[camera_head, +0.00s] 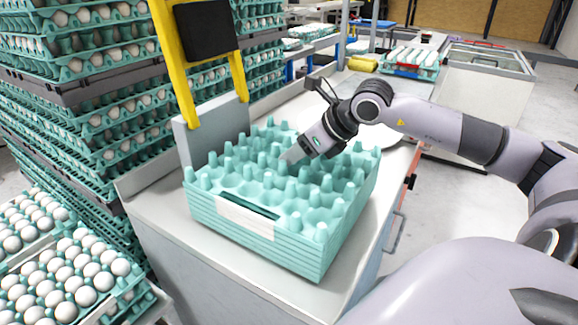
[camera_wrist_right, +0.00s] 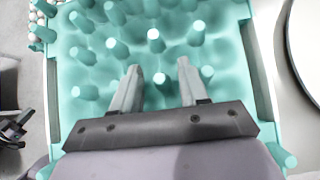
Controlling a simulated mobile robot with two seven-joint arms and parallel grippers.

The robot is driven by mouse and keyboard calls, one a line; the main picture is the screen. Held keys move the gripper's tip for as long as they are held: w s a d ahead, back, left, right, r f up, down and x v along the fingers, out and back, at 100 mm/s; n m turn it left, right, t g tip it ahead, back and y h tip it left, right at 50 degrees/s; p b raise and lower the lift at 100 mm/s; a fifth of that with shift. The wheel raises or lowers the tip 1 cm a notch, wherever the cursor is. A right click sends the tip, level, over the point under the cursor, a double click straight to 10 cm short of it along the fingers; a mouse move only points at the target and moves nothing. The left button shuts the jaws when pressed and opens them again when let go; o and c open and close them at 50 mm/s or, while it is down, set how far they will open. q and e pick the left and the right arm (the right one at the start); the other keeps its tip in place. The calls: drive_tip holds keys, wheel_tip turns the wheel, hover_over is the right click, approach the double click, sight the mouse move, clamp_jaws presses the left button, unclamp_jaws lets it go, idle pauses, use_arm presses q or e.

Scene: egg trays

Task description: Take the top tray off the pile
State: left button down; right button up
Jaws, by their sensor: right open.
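A pile of nested teal egg trays (camera_head: 262,238) stands on a grey-white bench. The top tray (camera_head: 236,182) is empty, with upright pegs and hollows facing up. A white label is on its front side. My right gripper (camera_head: 290,157) is over the back middle of the top tray, its fingers pointing down and to the left. In the right wrist view its two fingers (camera_wrist_right: 158,78) are apart with nothing held between them, over the pegs of the top tray (camera_wrist_right: 85,60). I cannot tell whether the fingertips touch the tray. My left gripper is not in view.
A grey upright plate (camera_head: 212,135) and a yellow frame (camera_head: 180,75) stand just behind the pile. Tall stacks of egg-filled trays (camera_head: 110,120) are at the left. Egg trays (camera_head: 60,265) lie at the lower left. A round white plate (camera_head: 378,136) is right of the pile.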

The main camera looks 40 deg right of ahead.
drive_tip(key=shift+x, duration=1.3)
drive_tip(key=shift+s+f, duration=0.1)
clamp_jaws()
